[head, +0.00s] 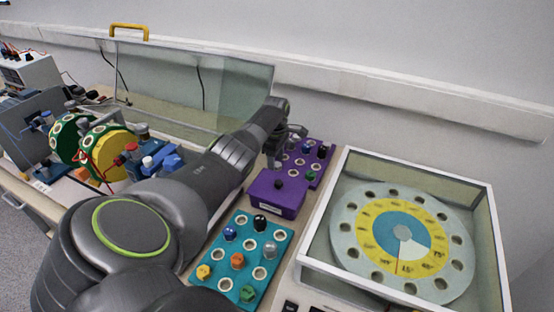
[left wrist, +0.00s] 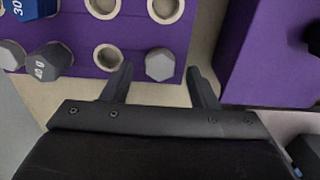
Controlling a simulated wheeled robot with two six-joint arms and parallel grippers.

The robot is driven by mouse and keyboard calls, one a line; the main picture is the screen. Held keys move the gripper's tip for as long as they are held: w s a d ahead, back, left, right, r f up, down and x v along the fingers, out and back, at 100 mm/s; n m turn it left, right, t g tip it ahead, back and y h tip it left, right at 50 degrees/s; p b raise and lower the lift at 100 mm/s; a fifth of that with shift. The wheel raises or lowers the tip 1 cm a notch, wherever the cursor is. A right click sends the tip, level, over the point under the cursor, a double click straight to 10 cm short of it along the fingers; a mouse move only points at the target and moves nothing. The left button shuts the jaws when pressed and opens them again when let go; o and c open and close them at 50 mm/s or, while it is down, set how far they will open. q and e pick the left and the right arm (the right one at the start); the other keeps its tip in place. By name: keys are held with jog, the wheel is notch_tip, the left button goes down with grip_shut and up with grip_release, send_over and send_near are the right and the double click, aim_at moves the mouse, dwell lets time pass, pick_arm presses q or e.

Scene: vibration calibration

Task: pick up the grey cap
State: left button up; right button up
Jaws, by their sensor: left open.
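A light grey hexagonal cap (left wrist: 160,64) sits at the edge of the purple rack (left wrist: 130,38) in the left wrist view. My left gripper (left wrist: 160,72) is open, with its two fingertips just short of the cap and to either side of it; I cannot tell whether they touch it. A darker grey cap marked 40 (left wrist: 50,62) and another grey cap (left wrist: 11,55) sit farther left. In the head view my left gripper (head: 284,152) is over the near left part of the purple rack (head: 318,172), partly hidden by its own arm. My right gripper is not in view.
A purple box (head: 276,205) with a black knob stands close beside the gripper. A teal rack (head: 283,236) with several coloured caps lies nearer. A clear-walled case with a dial (head: 400,232) stands to the right. A blue cap (left wrist: 35,8) is in the purple rack.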

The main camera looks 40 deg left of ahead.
pick_arm(q)
jog(key=shift+f, duration=0.45)
jog(key=c, duration=1.1)
jog(key=shift+o, duration=0.2)
jog(key=shift+r, duration=0.1)
